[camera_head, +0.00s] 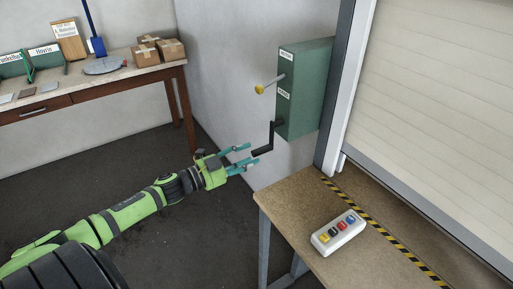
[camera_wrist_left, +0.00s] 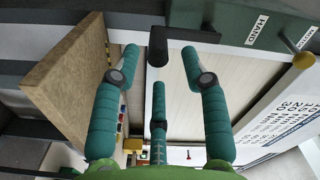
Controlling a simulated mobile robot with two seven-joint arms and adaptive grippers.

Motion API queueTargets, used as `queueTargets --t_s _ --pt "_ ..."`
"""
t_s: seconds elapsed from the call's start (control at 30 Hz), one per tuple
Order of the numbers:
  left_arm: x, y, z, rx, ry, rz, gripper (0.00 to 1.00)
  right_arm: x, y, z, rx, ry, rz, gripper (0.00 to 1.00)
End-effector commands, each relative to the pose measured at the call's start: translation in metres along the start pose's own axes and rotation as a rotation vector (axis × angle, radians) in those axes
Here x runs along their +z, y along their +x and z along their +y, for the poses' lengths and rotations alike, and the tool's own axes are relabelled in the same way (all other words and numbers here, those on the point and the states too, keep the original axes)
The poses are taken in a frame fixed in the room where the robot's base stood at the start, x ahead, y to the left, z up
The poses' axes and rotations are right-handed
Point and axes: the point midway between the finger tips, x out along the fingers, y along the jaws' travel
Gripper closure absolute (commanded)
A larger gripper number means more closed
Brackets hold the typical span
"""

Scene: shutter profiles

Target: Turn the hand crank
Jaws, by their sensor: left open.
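The hand crank (camera_head: 273,137) is a black bent bar on the lower side of a green box (camera_head: 308,85) on the wall. Its arm hangs down and its grip points toward my left gripper (camera_head: 253,154). That gripper is open, with teal fingers spread at the crank's grip end. In the left wrist view the black crank (camera_wrist_left: 159,46) shows between and just beyond the two fingertips (camera_wrist_left: 161,52), with a visible gap on each side. I cannot tell whether the grip is inside the fingers' reach. My right gripper is not in view.
A lever with a yellow knob (camera_head: 260,90) sticks out above the crank. A wooden table (camera_head: 290,205) with a button box (camera_head: 338,232) stands below right, beside a roller shutter (camera_head: 440,100). A workbench (camera_head: 110,75) with cartons (camera_head: 170,50) is back left.

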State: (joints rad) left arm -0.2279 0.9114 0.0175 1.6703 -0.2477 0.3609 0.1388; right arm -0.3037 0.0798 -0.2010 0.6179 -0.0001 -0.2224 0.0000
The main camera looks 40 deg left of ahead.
Motion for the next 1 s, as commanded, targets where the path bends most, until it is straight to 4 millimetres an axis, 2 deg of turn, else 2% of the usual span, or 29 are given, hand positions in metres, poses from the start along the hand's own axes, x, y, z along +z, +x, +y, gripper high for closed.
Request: queueTargets --t_s 0.13,0.4,0.8,0.83,0.87,0.9,0.93,1.0 --pt "-0.001 0.021 -0.003 -0.005 -0.001 -0.001 0.55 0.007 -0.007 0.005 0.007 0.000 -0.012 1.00" --pt "0.001 0.048 -0.002 -0.004 -0.001 -0.003 0.55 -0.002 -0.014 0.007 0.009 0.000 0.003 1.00" --pt "0.001 0.054 0.000 -0.001 -0.001 -0.004 0.55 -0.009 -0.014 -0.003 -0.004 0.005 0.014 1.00" --pt "0.001 0.054 0.000 -0.001 -0.001 -0.004 0.63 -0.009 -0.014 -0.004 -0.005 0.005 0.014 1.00" --pt "0.001 0.054 0.000 -0.001 -0.001 -0.004 0.75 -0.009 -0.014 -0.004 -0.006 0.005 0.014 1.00" --pt "0.001 0.054 0.000 -0.001 -0.001 -0.004 0.91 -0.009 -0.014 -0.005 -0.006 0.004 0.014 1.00" --pt "0.001 0.054 0.000 -0.001 -0.001 -0.004 1.00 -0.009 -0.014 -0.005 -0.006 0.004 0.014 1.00" --pt "0.001 0.054 0.000 -0.001 -0.001 -0.004 1.00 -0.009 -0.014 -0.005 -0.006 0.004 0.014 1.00"
